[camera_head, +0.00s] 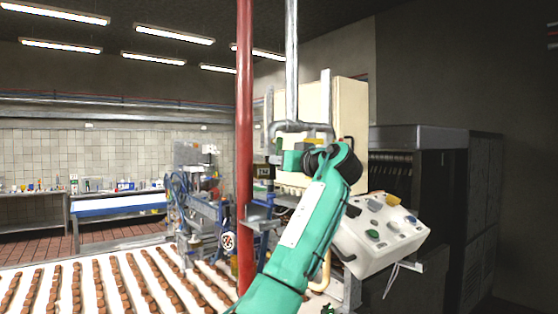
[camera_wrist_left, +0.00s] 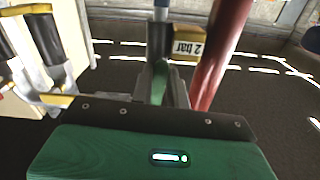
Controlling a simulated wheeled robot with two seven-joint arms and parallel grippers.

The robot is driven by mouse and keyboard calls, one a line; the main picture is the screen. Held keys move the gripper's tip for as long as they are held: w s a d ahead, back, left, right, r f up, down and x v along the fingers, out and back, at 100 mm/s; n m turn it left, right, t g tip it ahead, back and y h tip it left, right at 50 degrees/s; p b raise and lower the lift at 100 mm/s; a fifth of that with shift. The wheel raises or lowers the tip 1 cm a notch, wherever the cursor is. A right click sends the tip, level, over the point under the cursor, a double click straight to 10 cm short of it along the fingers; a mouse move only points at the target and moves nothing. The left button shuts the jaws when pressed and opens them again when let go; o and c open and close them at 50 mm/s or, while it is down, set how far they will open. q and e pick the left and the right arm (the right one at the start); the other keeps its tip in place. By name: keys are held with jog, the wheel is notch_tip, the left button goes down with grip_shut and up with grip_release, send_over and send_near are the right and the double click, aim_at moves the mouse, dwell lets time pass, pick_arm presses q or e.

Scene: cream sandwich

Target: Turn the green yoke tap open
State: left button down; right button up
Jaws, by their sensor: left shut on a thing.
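In the left wrist view the green yoke tap (camera_wrist_left: 160,72) shows as a narrow green piece between the two fingers of my left gripper (camera_wrist_left: 163,90), which is shut on it. In the head view my teal left arm rises from the bottom, and my left gripper (camera_head: 277,160) is at the pipework, pointing left. A small green part (camera_head: 279,143) shows just above it there. I cannot tell how far the tap is turned; the gripper hides much of it. My right gripper is not in view.
A yellow block marked "2 bar" (camera_wrist_left: 188,47) sits just beyond the fingers. A red pipe (camera_head: 245,120) stands close on the left. Grey pipes (camera_head: 291,70) run in front of a cream cabinet (camera_head: 350,110). A tilted control box (camera_head: 380,235) is at right.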

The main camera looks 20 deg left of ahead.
pick_arm(q)
jog(key=shift+w+d+f+n, duration=0.15)
jog(key=shift+w+n, duration=0.05)
jog(key=shift+n, duration=0.3)
jog(key=c, duration=1.4)
grip_release()
jog(key=shift+o, duration=0.2)
jog(key=b+v, duration=0.5)
jog(key=v, duration=0.9)
jog(key=shift+w, duration=0.15)
